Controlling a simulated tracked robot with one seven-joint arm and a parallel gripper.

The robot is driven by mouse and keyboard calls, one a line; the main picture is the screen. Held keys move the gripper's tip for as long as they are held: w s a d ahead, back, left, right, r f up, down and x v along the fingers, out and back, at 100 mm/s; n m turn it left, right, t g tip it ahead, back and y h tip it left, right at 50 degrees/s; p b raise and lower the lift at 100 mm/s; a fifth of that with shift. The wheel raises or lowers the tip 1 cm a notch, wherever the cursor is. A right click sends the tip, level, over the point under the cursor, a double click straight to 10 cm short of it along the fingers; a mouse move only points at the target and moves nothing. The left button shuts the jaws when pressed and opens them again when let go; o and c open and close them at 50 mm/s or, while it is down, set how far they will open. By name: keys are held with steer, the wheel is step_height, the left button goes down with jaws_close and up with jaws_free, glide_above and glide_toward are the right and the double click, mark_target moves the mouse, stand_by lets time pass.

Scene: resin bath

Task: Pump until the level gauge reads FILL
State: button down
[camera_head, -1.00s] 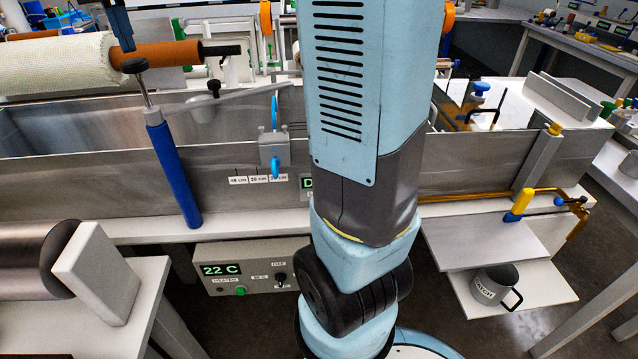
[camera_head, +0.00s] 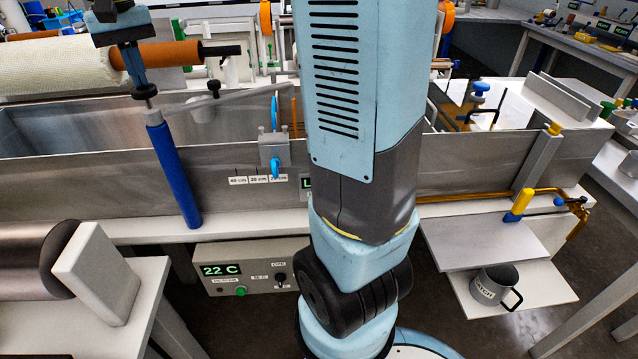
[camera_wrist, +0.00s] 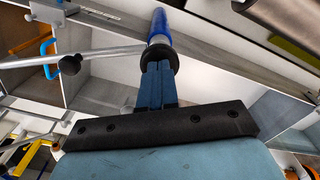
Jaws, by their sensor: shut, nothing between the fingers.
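The pump is a blue cylinder (camera_head: 174,175) leaning against the tank's front wall, with a rod and a round black knob (camera_head: 146,91) on top. My gripper (camera_head: 140,80) is shut and empty, its fingertips pointing down at the knob and seemingly touching it. In the wrist view the shut fingers (camera_wrist: 158,85) meet the black knob (camera_wrist: 160,54), with the blue cylinder (camera_wrist: 160,24) beyond. The level gauge (camera_head: 306,184) is a small dark display on the tank front, mostly hidden by my arm. Only a green "L" shows, so its full reading cannot be told.
The steel tank (camera_head: 80,190) spans the bench. A heater box (camera_head: 252,268) reading 22 C sits below. A fabric-wrapped roller (camera_head: 55,66) lies behind the pump. A grey mug (camera_head: 492,288) stands on a low shelf at right, near a brass pipe with a yellow-handled valve (camera_head: 520,203).

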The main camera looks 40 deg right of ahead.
steer(key=shift+r, duration=3.1)
steer(key=shift+f, duration=3.1)
steer(key=shift+r, duration=3.15)
steer(key=shift+f, duration=0.1)
